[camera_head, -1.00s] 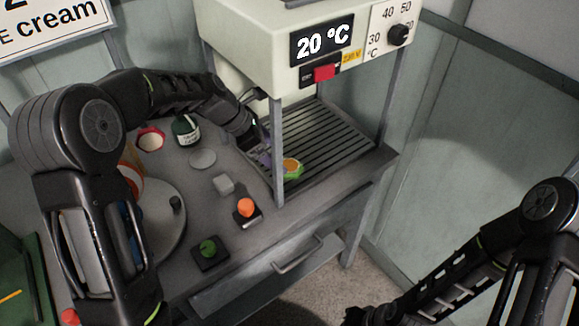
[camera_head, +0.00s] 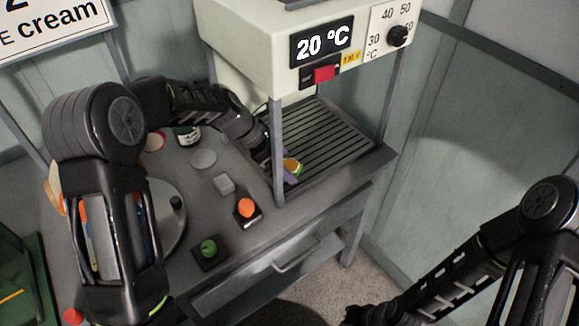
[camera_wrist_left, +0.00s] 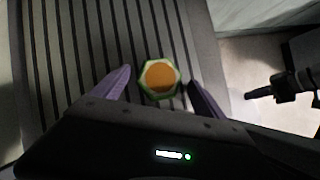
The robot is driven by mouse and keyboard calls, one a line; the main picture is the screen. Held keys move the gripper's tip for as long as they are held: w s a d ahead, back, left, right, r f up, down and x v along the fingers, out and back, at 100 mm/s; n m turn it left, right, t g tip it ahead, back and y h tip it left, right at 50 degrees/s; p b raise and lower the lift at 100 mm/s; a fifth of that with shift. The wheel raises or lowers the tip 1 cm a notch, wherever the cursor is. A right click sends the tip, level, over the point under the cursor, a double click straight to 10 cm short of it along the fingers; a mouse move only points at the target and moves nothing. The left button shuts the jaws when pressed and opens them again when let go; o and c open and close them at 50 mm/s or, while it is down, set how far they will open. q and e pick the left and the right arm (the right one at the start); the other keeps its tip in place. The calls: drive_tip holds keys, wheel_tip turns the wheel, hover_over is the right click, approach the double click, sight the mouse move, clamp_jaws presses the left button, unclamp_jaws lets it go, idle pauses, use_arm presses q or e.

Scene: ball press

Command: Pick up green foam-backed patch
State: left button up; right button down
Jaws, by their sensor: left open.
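The green patch (camera_wrist_left: 160,92) has an orange round face in a green rim and lies on the slatted grill bed of the press. In the head view the patch (camera_head: 294,166) shows near the front left post, partly hidden by my gripper. My left gripper (camera_wrist_left: 157,80) is open, its purple fingers one on each side of the patch with a gap to it on both sides. In the head view the left gripper (camera_head: 289,172) reaches in beside the post. My right arm shows at the lower right of the head view; its fingers cannot be made out.
The press post (camera_head: 278,150) stands close to my left gripper. The press head (camera_head: 300,45) with a 20 °C display hangs above.

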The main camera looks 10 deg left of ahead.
use_arm(q)
drive_tip(key=shift+c, duration=0.4)
drive_tip(key=c, duration=1.3)
drive_tip(key=shift+c, duration=0.2)
drive_tip(key=shift+r, duration=0.1)
drive_tip(key=shift+r, duration=0.8)
wheel_tip(320, 180, up, 5)
drive_tip(key=shift+r, duration=0.15)
drive_tip(key=s+a+b, duration=0.1)
drive_tip(key=s+a, duration=0.2)
drive_tip(key=s, duration=0.1)
drive_tip(key=s+a, duration=0.4)
drive_tip(key=s, duration=0.1)
drive_tip(key=s+a+b, duration=0.1)
drive_tip(key=s+a, duration=0.3)
drive_tip(key=s, duration=0.1)
drive_tip(key=shift+a+b, duration=0.25)
drive_tip(key=shift+b, duration=0.1)
